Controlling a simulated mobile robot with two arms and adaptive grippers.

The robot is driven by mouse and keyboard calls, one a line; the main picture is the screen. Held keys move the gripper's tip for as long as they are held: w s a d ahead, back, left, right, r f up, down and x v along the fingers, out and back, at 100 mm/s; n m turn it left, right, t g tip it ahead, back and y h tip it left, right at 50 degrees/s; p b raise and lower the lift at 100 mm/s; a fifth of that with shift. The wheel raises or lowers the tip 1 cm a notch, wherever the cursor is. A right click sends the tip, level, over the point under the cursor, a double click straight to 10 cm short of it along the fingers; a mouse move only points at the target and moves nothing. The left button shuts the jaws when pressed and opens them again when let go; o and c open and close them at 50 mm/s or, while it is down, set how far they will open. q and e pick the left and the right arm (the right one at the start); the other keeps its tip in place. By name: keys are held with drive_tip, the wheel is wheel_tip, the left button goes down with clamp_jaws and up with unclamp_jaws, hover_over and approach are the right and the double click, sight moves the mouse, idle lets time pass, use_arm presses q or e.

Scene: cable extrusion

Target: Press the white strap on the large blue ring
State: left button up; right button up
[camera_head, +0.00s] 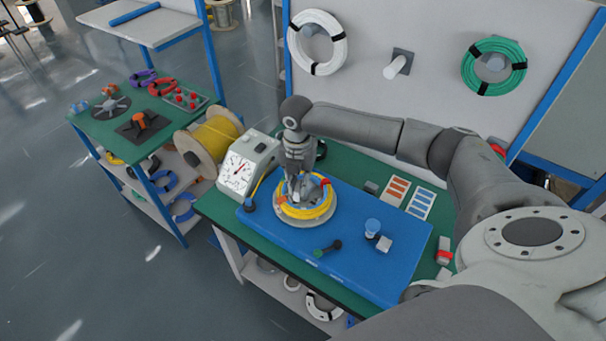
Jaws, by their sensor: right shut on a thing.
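My right gripper (301,186) reaches down over a yellow cable coil (318,211) on a round metal holder on the blue mat. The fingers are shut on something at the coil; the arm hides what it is. Red bands show on the coil's rim. Blue rings lie on the lower shelf at the left, one large (184,208) and one farther back (163,181). Both are partly hidden by the shelf frame. I cannot make out a white strap on either. My left gripper is not in view.
A white dial gauge (247,163) and a yellow cable spool (209,141) stand left of the coil. White and green coils hang on the back panel.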

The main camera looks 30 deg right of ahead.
drive_tip(key=d+n, duration=0.1)
drive_tip(key=n+b, duration=0.1)
drive_tip(key=b, duration=0.7)
hover_over(303, 210)
wheel_tip(303, 210, down, 9)
drive_tip(key=shift+w+r, duration=0.15)
drive_tip(key=shift+d+r+p, duration=0.1)
drive_tip(key=shift+p, duration=0.5)
drive_tip(key=shift+f, duration=0.2)
drive_tip(key=shift+f+b, duration=0.55)
drive_tip(key=shift+f, duration=0.8)
drive_tip(key=shift+f, duration=0.5)
drive_tip(key=shift+f, duration=0.25)
idle(2.0)
